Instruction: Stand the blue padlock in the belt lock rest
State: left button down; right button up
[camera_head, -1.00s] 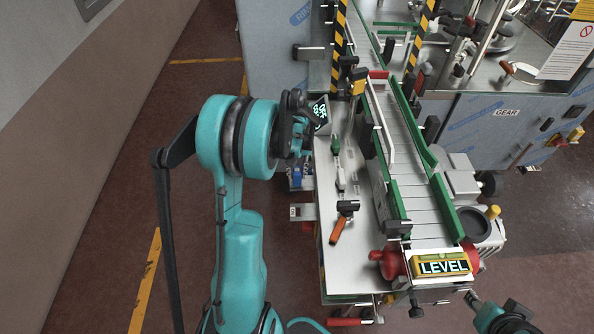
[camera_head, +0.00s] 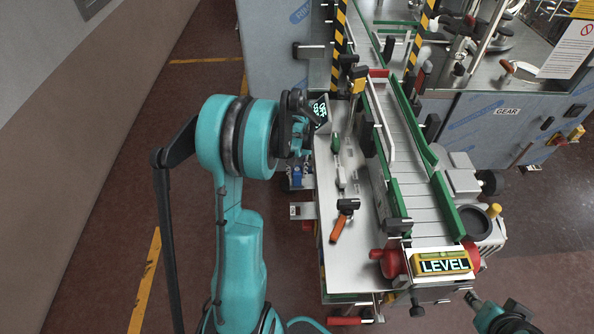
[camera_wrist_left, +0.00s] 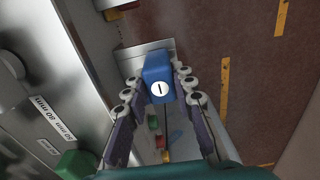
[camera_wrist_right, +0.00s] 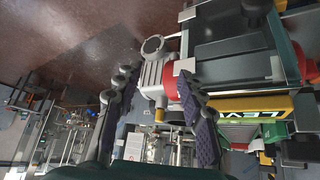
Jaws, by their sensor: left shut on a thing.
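The blue padlock (camera_wrist_left: 158,78), a block with a white round mark on its face, is between the fingertips of my left gripper (camera_wrist_left: 160,86) in the left wrist view. That gripper is shut on it. In the head view the left gripper (camera_head: 298,138) is at the left side of the conveyor bench, with a blue piece (camera_head: 296,176) below it. A metal plate (camera_wrist_left: 146,54) shows close behind the padlock; I cannot tell whether they touch or whether this plate is the belt lock rest. My right gripper (camera_wrist_right: 158,108) is open and empty.
The conveyor belt (camera_head: 415,170) has green rails. An orange-handled tool (camera_head: 340,226) lies on the bench plate beside it. A LEVEL sign (camera_head: 444,264) is at the near end. A grey bracket (camera_head: 302,211) juts from the bench's left side. The floor left of the bench is clear.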

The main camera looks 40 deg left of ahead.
pick_arm(q)
jog(key=shift+f, duration=0.1)
jog(key=c, duration=1.2)
grip_release()
notch_tip(320, 180, up, 12)
jog(key=shift+d, duration=0.1)
